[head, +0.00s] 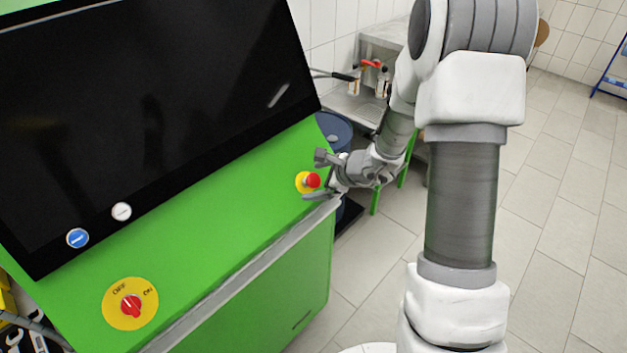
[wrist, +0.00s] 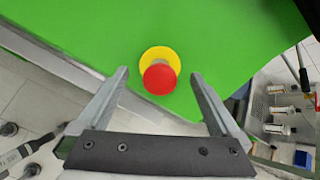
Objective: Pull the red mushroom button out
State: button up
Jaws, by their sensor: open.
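The red mushroom button (head: 313,180) sits on a yellow round base (head: 302,184) at the right end of the green sloped panel. In the wrist view the red button (wrist: 159,79) stands in front of its yellow base (wrist: 158,57), centred left to right between the fingers. My gripper (head: 318,176) is open, with one finger on each side of the button as seen from the head. In the wrist view my gripper (wrist: 160,73) shows both fingertips apart from the button, with nothing held.
A blue barrel (head: 334,130) and a metal sink bench (head: 365,108) stand behind. Tiled floor (head: 560,230) is clear at right.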

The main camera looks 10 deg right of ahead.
jog(key=p+v, duration=0.1)
jog(key=v, duration=0.5)
jog(key=shift+p, duration=0.35)
dwell(0.3)
jog(key=s+a+r+n+g, duration=0.3)
jog(key=s+a+r+n, duration=0.5)
jog(key=s+r+n, duration=0.5)
jog(key=s+d+r+n+h, duration=0.2)
jog(key=s+d+r+n, duration=0.1)
jog(key=s+n, duration=0.2)
jog(key=s+d+r+n+t+h, duration=0.1)
jog(key=s+d+r+n+h, duration=0.2)
jog(key=s, duration=0.4)
jog(key=shift+s+d+r+n+h, duration=0.2)
jog(key=shift+d+r+n+h, duration=0.15)
jog(key=shift+r+n, duration=0.5)
